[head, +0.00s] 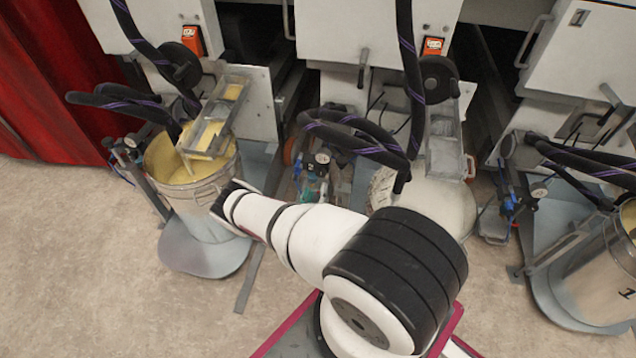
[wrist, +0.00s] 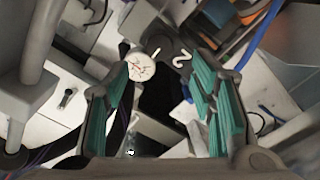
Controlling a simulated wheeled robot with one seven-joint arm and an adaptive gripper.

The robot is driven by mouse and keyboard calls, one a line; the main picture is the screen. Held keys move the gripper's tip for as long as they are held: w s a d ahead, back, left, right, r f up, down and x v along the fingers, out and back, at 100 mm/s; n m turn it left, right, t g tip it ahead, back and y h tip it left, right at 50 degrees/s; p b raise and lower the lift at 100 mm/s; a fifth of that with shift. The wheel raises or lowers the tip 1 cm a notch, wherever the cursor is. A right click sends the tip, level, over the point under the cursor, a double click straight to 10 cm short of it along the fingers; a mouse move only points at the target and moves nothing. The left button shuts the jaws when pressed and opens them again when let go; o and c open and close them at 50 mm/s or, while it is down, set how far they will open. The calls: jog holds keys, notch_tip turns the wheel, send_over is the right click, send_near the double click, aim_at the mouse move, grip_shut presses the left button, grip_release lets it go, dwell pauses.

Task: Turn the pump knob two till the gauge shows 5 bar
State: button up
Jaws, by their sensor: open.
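In the wrist view a dark round knob (wrist: 171,50) carries a white line and a white number 2. A small white gauge (wrist: 141,65) with red marks sits just left of it. The gauge's reading is too small to make out. My gripper (wrist: 163,88) is open, its teal-padded fingers on either side of the picture. The knob shows beyond the gap between the fingers, with nothing held. In the head view the end of my arm (head: 228,200) is beside the left bucket, and its fingers cannot be made out there.
A bucket of yellow paint (head: 200,200) stands at left, a pale drum (head: 440,205) in the middle and another bucket (head: 605,265) at right. Black hoses (head: 360,150) hang around them. Another pump gauge (head: 322,157) shows in the middle. Open floor (head: 90,260) lies at front left.

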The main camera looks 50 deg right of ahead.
jog(key=shift+v, duration=2.3)
jog(key=shift+w, duration=0.1)
